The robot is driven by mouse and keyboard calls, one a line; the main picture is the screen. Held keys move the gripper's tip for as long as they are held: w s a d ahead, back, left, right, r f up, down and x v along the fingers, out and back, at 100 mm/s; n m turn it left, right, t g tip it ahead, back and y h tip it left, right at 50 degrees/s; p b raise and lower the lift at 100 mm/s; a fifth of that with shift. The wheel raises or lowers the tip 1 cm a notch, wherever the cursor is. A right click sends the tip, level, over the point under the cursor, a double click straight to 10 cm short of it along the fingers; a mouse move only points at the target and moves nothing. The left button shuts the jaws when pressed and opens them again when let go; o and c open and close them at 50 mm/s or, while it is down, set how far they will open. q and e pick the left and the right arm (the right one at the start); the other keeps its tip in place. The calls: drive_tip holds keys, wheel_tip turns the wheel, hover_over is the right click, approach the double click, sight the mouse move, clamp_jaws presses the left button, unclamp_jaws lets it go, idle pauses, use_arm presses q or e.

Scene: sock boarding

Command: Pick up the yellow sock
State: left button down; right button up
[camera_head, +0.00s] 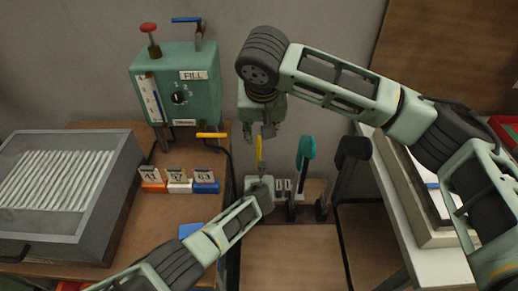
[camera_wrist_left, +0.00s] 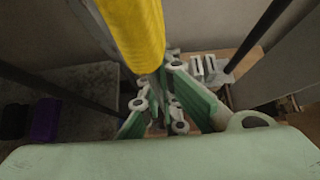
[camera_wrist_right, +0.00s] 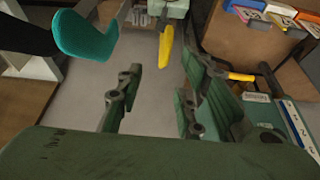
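The yellow sock (camera_head: 259,150) stands upright between my two grippers in the head view. My left gripper (camera_head: 259,184) is at its lower end and appears shut on it, though the head view hides the fingertips. In the left wrist view the sock (camera_wrist_left: 138,35) rises from the fingertips (camera_wrist_left: 160,95) past the top edge. My right gripper (camera_head: 258,133) points down just above the sock's upper end. In the right wrist view its fingers (camera_wrist_right: 158,85) are apart with nothing between them, and the sock (camera_wrist_right: 165,45) is beyond the gap.
A teal sock form (camera_head: 306,150) and a black form (camera_head: 352,150) stand upright to the right. A green FILL machine (camera_head: 178,88) with levers is at the back left. A tray with white ribs (camera_head: 55,170) and several coloured tag holders (camera_head: 180,186) sit on the left table.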

drive_tip(key=x, duration=0.9)
drive_tip(key=shift+w+a+f, duration=0.1)
drive_tip(key=shift+w+a, duration=0.15)
drive_tip(key=shift+a, duration=0.1)
drive_tip(key=shift+c, duration=0.2)
clamp_jaws()
